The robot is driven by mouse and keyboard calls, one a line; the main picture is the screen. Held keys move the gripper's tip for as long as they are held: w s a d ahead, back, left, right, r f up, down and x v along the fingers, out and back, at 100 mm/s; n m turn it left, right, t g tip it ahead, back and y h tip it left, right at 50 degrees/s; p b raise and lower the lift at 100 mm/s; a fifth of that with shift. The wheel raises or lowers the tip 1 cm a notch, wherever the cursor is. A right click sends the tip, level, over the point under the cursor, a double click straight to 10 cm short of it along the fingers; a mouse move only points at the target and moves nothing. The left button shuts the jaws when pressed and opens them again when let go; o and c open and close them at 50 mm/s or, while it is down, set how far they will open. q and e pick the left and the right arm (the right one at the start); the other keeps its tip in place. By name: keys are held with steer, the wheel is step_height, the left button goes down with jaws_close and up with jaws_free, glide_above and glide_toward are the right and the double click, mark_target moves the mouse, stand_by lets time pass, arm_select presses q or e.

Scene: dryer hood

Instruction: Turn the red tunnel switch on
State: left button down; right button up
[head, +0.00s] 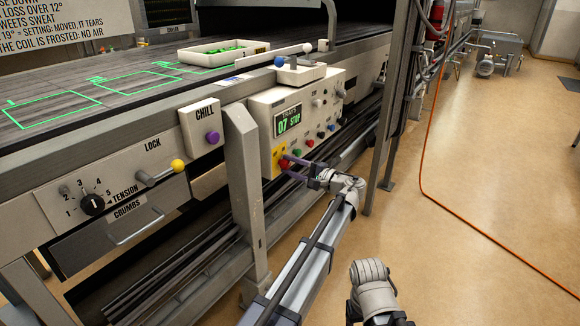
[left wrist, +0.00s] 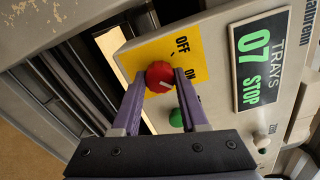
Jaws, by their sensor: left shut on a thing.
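The red tunnel switch (left wrist: 160,77) is a round knob with a short white mark, on a yellow plate (left wrist: 150,48) lettered OFF and ON. In the left wrist view the mark runs toward the lower right; I cannot tell firmly which word it points to. The purple fingers of my left gripper (left wrist: 159,82) are shut on the knob, one on each side. In the head view the knob (head: 284,164) is small and partly hidden by my left gripper (head: 290,166). No fingers of my right gripper show.
The control box (head: 300,112) carries a display (head: 288,121) reading 07 STOP and several coloured buttons. A green button (left wrist: 176,117) is close beside the fingers. A metal post (head: 243,190) stands left of the box. Open floor lies to the right, crossed by an orange cable (head: 424,150).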

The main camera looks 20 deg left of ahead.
stand_by(0.4)
arm_select(q)
steer(key=shift+c, duration=2.2)
jaws_free()
steer(key=shift+d, duration=0.1)
arm_select(e)
steer(key=shift+d, duration=0.1)
